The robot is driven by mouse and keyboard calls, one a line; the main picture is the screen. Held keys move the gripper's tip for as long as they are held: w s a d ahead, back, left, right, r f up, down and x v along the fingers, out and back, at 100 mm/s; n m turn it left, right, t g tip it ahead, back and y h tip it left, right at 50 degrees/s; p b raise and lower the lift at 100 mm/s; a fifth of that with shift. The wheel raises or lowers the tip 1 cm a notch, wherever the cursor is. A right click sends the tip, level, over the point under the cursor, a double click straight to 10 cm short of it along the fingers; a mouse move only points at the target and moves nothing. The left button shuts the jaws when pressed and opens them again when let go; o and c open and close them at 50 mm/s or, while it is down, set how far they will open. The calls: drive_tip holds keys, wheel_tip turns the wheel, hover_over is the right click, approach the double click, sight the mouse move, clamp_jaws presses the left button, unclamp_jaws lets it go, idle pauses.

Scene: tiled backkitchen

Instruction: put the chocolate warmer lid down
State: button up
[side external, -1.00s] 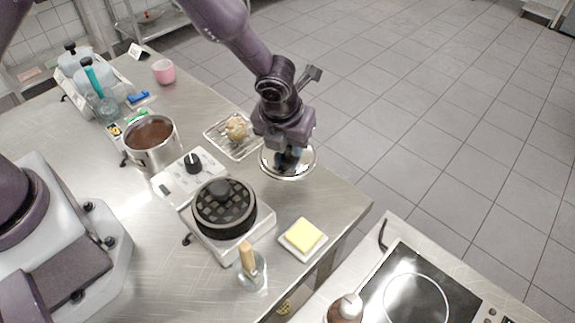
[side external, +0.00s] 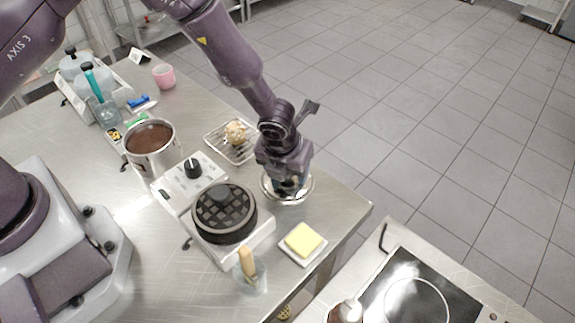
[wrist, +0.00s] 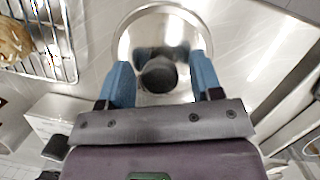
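The chocolate warmer lid (side external: 271,193) is a round, shiny metal disc lying on the steel counter near its far right edge. It also shows in the wrist view (wrist: 138,27), with a dark round knob (wrist: 158,74) at its centre. My gripper (side external: 289,184) points down over the lid. In the wrist view its two blue fingers (wrist: 161,68) stand on either side of the knob, with a gap on each side. The gripper is open. The chocolate warmer pot (side external: 151,155) stands uncovered at the left, with brown chocolate inside.
A waffle iron (side external: 224,213) stands left of the lid. A wire rack with a pastry (side external: 235,133) lies behind it. A butter dish (side external: 303,242) and a wooden-handled tool in a glass (side external: 248,264) are in front. A pink cup (side external: 164,76) stands further back.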

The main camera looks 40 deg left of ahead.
sight(281, 190)
drive_tip(key=v, duration=1.2)
drive_tip(key=shift+r, duration=0.2)
drive_tip(key=s+a+r+n+t, duration=0.1)
drive_tip(key=s+a+r+n, duration=0.2)
drive_tip(key=a+r+n, duration=0.4)
drive_tip(key=s+a+r+n, duration=0.4)
drive_tip(key=r+n, duration=0.5)
drive_tip(key=s+a+r+n+t, duration=0.1)
drive_tip(key=s+a+r+n, duration=0.1)
drive_tip(key=s+n, duration=0.4)
drive_tip(key=s+a+r+n+h, duration=0.1)
drive_tip(key=s+a+r+n, duration=0.1)
drive_tip(key=s+n, duration=0.4)
drive_tip(key=r+n, duration=0.1)
drive_tip(key=n, duration=0.2)
drive_tip(key=shift+s+a+n+t, duration=0.25)
drive_tip(key=shift+a+n+t, duration=0.05)
drive_tip(key=shift+a+t, duration=0.1)
